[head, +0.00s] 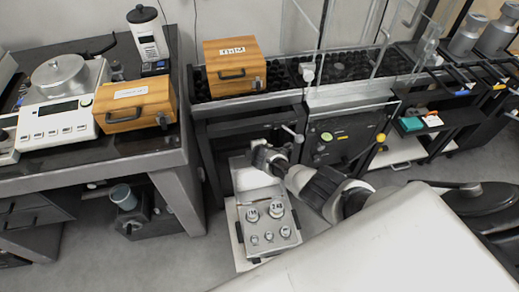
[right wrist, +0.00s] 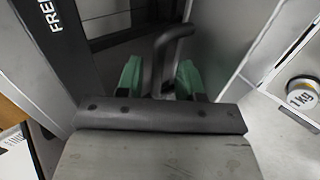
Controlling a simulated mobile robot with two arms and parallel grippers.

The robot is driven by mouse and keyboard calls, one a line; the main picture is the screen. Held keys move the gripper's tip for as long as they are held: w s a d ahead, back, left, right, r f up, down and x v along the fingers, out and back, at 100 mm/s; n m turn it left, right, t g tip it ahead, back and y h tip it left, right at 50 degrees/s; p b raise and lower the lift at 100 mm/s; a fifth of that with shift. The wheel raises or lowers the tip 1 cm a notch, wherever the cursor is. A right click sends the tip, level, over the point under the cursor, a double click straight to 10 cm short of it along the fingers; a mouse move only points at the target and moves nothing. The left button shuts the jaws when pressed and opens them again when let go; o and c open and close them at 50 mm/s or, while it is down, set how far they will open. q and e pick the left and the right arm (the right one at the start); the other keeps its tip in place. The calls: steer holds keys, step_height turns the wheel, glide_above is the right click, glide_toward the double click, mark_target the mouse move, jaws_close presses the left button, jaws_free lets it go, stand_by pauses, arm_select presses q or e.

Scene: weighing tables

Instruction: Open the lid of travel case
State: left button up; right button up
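The travel case (head: 240,226) is a grey metal case low on the floor, holding several silver weights. Its lid (head: 250,180) stands raised at the back, partly hidden by my right arm. My right gripper (head: 262,157) is at the upper edge of the lid. In the right wrist view my green fingertips (right wrist: 158,78) are apart, with a dark curved handle (right wrist: 162,62) between them and small gaps seeming to show beside it. The lid's grey panel (right wrist: 222,45) is right of the fingers, with a 1 KG weight (right wrist: 301,94) beyond. My left gripper is not in view.
Two wooden boxes (head: 234,65) (head: 135,104) sit on the tables, one beside a balance (head: 60,115). A table leg (head: 183,195) stands left of the case. A dark cabinet (head: 340,135) is behind it to the right. Bare floor lies left of the case.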

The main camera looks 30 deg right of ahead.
steer(key=p+v, duration=0.6)
steer(key=v, duration=0.3)
steer(key=shift+r, duration=0.3)
steer(key=shift+s, duration=0.1)
steer(key=s+f+m+g+y, duration=0.1)
steer(key=s+f+m+g, duration=0.15)
steer(key=s+f, duration=0.55)
steer(key=s+a+f+m+g, duration=0.1)
steer(key=s+f+m, duration=0.3)
steer(key=s, duration=0.9)
steer(key=s+f+m+g+y, duration=0.1)
steer(key=s+f+m+g, duration=0.1)
steer(key=s+f, duration=0.65)
steer(key=s+a+f+m+g, duration=0.1)
steer(key=s+m, duration=0.3)
steer(key=s, duration=1.5)
steer(key=shift+a+f+g, duration=0.15)
steer(key=shift+a+g, duration=0.15)
steer(key=shift+g, duration=0.45)
steer(key=shift+w, duration=0.15)
